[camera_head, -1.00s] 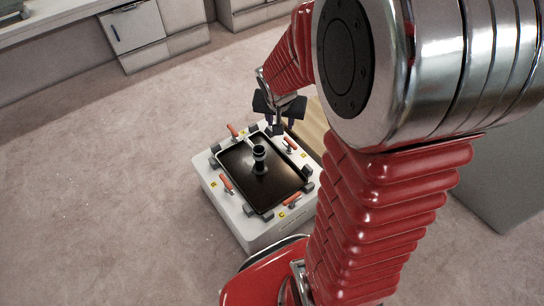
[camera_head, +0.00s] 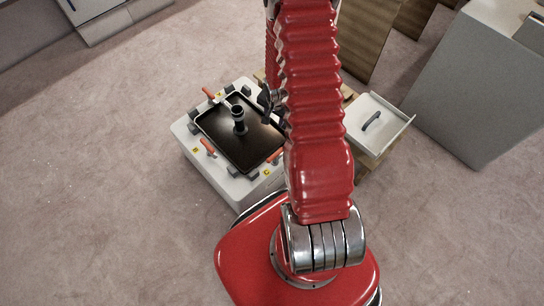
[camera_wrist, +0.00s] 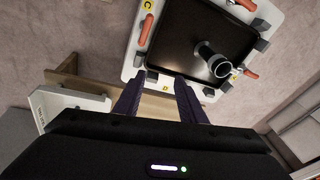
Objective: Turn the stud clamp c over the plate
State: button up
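Stud clamp c has an orange handle (camera_head: 275,156), seen beside its yellow C label at the near right side of the white box (camera_head: 226,186). In the wrist view the same handle (camera_wrist: 146,30) lies at the upper left, beside the black plate's edge. The black plate (camera_head: 228,145) sits on top of the box with a dark upright stud (camera_head: 239,119) on it. My gripper (camera_wrist: 159,76) is open and empty. Its fingertips point at the box edge near the D label, apart from clamp c's handle. In the head view my arm partly hides the gripper and the box's right side.
Other orange handles stand at label A (camera_head: 208,94) and label B (camera_head: 207,146). A white tray with a dark handle (camera_head: 380,117) rests on a wooden stand to the right. A large grey block (camera_head: 480,80) is farther right. The floor on the left is clear.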

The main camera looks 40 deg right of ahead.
aim_at(273, 157)
jog(key=s+a+f+m+y, duration=0.1)
jog(key=s+f, duration=0.3)
jog(key=f, duration=0.8)
jog(key=shift+s+a+m+y, duration=0.15)
jog(key=shift+s+m+y, duration=0.15)
jog(key=shift+m, duration=0.5)
jog(key=shift+f, duration=0.2)
jog(key=shift+x, duration=6.75)
jog(key=shift+s, duration=0.1)
